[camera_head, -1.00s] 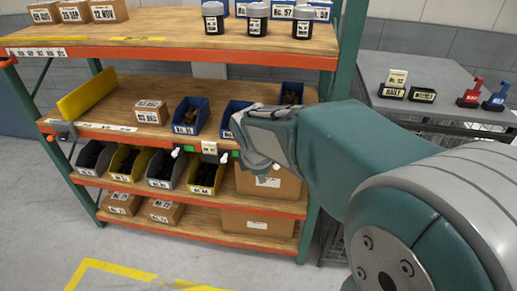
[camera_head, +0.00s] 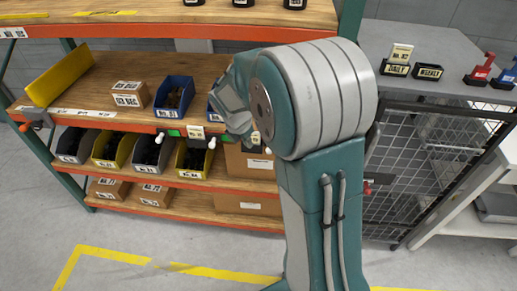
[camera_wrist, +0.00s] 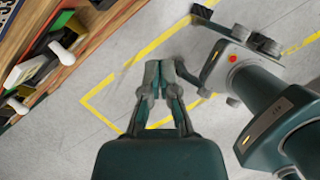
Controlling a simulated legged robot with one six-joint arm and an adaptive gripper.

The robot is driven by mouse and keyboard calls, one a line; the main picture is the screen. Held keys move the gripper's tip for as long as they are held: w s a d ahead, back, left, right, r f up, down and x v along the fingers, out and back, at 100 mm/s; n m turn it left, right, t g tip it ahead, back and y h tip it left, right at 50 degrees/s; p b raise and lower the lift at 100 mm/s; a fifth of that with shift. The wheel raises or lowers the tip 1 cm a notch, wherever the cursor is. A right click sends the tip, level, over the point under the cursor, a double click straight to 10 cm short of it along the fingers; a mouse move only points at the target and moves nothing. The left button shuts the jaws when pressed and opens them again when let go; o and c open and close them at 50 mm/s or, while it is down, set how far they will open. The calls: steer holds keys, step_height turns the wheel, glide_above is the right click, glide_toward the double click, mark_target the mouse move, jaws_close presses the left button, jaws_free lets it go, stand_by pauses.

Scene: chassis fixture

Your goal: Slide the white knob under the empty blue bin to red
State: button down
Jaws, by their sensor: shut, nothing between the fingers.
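In the head view, a filled blue bin (camera_head: 173,95) stands on the middle shelf. A second blue bin (camera_head: 212,112) to its right is mostly hidden behind my arm; its inside cannot be seen. White knobs stick out of the orange rail: one knob (camera_head: 160,138) below the filled bin, another knob (camera_head: 212,143) below the half-hidden bin, and a third white tip (camera_head: 255,137) beside my wrist. A green patch (camera_head: 174,133) shows by the left knob. My gripper (camera_wrist: 160,66) is shut and empty in the wrist view, apart from the white knob (camera_wrist: 70,38) at left.
A cardboard box (camera_head: 129,94) and a yellow panel (camera_head: 57,73) are on the middle shelf. Several grey and yellow bins (camera_head: 110,149) sit below the rail. A grey table (camera_head: 430,75) and wire cage (camera_head: 420,160) stand at right. The floor in front is clear.

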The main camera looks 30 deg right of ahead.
steer(key=w+d+f, duration=0.2)
steer(key=d+f, duration=0.4)
steer(key=f, duration=0.4)
steer(key=shift+w+d, duration=0.3)
steer(key=shift+d, duration=0.1)
steer(key=s+d, duration=0.1)
steer(key=d, duration=0.1)
steer(key=s+d, duration=0.2)
steer(key=shift+d, duration=0.1)
steer(key=shift+w, duration=0.1)
